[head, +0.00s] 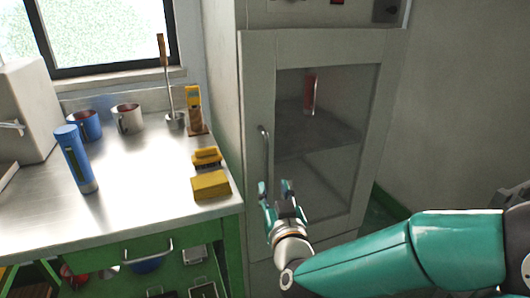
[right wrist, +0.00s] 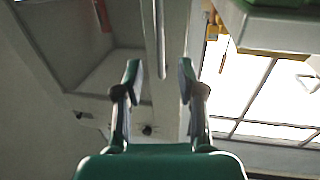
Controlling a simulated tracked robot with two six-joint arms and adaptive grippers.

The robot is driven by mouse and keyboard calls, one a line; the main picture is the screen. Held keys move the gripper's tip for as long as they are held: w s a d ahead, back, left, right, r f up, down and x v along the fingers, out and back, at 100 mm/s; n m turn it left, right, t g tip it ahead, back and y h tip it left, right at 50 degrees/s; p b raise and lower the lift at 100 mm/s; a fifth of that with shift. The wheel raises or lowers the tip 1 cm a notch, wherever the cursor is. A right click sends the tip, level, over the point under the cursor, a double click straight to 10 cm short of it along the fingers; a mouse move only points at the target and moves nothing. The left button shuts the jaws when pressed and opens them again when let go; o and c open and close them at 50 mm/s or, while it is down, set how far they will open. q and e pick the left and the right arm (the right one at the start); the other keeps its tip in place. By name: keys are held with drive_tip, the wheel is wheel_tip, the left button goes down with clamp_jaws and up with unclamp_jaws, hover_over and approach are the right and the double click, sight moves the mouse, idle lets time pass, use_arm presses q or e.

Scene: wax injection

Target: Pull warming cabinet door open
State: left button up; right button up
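The warming cabinet (head: 257,80) stands in the middle of the head view. Its glazed door (head: 350,200) looks shut, with a vertical bar handle (head: 264,150) on its left side. My right gripper (head: 276,187) is open at the lower end of the handle. In the right wrist view the handle (right wrist: 160,40) runs down the middle, in line with the gap between the two fingers (right wrist: 160,75). The fingers are apart and not closed on it; whether the bar lies between them in depth is unclear. My left gripper is not in view.
A red cylinder (head: 310,94) stands on the shelf behind the glass.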

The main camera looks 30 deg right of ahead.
sight(266, 166)
drive_tip(key=p+x, duration=0.7)
drive_tip(key=x, duration=0.4)
drive_tip(key=shift+w+f, duration=0.1)
clamp_jaws()
idle(0.3)
